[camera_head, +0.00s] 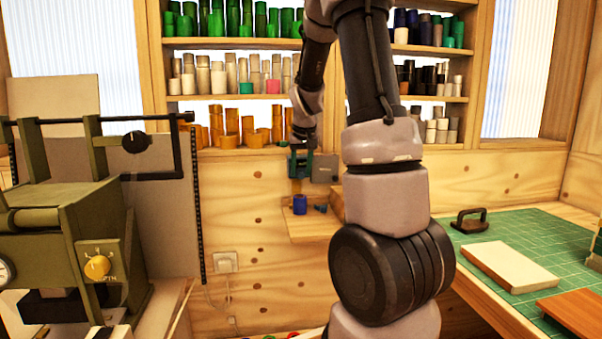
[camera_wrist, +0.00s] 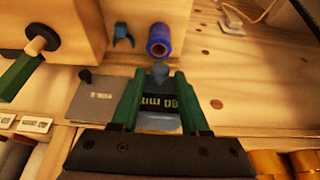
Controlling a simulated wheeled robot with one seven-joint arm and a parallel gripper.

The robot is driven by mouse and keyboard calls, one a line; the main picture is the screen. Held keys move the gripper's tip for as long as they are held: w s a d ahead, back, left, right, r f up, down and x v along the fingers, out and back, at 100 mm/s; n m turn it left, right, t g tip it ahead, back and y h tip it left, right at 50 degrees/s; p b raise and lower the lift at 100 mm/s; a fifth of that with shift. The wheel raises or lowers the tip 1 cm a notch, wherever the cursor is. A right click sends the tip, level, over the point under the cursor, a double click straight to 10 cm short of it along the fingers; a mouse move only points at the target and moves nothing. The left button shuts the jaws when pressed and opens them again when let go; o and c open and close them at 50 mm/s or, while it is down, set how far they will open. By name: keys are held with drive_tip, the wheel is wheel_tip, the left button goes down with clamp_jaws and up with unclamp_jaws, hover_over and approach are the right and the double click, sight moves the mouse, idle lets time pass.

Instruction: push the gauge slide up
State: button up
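The gauge shows as a grey plate (camera_wrist: 97,98) with small lettering in the wrist view. A black "mm" label (camera_wrist: 160,101), upside down and with its number hard to read, shows between my fingers. A small blue-grey knob (camera_wrist: 160,73) sits at the fingertips, probably part of the slide. My gripper (camera_wrist: 160,80) has its two green fingers apart on either side of the knob and label. A narrow gap seems to show beside the knob. In the head view, my gripper (camera_head: 300,165) is at the wall beside the grey gauge plate (camera_head: 325,172), below the lowest shelf.
A blue roll (camera_head: 300,204) stands on a small wooden ledge (camera_head: 306,229) below the gauge. Shelves of foil rolls (camera_head: 240,125) are above. A green machine (camera_head: 70,235) stands left; a green cutting mat (camera_head: 530,240) lies right.

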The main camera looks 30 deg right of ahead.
drive_tip(key=shift+o, duration=0.2)
drive_tip(key=v, duration=1)
drive_tip(key=shift+s+r, duration=0.2)
drive_tip(key=shift+r, duration=0.15)
drive_tip(key=s+a+r+t+y, duration=0.1)
drive_tip(key=s+a+r, duration=0.1)
drive_tip(key=s+a, duration=0.5)
drive_tip(key=s+a+r+m+t+y, duration=0.1)
drive_tip(key=s+a, duration=0.6)
drive_tip(key=s, duration=0.9)
drive_tip(key=shift+a+r+t+y, duration=0.35)
drive_tip(key=shift+r+t+y, duration=0.1)
drive_tip(key=shift+y, duration=0.15)
